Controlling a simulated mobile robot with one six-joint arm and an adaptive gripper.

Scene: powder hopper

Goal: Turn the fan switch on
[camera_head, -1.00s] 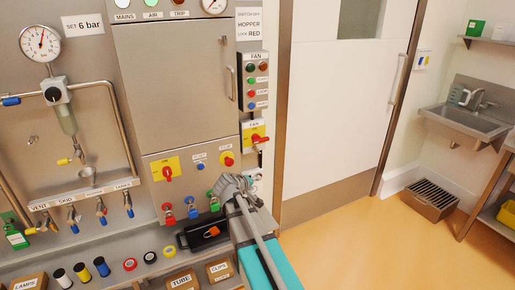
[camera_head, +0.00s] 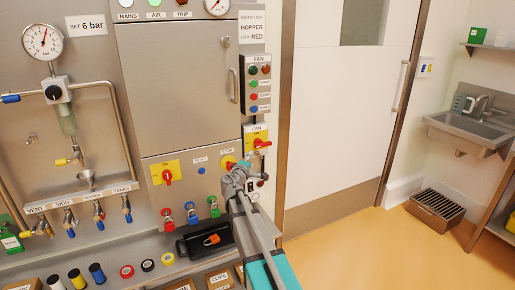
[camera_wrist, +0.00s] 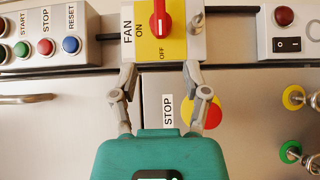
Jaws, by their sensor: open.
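The fan switch is a red rotary handle (camera_head: 262,143) on a yellow plate under a FAN label, on the right edge of the cabinet. In the wrist view the red handle (camera_wrist: 164,14) stands at top centre, with ON to its left and OFF below it. The handle's upper end is cut off by the frame. My gripper (camera_head: 237,172) is just below and left of the switch in the head view. In the wrist view my gripper (camera_wrist: 160,72) is open and empty, its fingertips at the plate's lower edge in the picture, apart from the handle.
A fan button box (camera_head: 257,84) is above the switch; its start, stop and reset buttons show in the wrist view. A red and yellow STOP button (camera_wrist: 207,113) is partly behind my right finger. Padlocks (camera_head: 192,212) and a black tray (camera_head: 205,240) are below.

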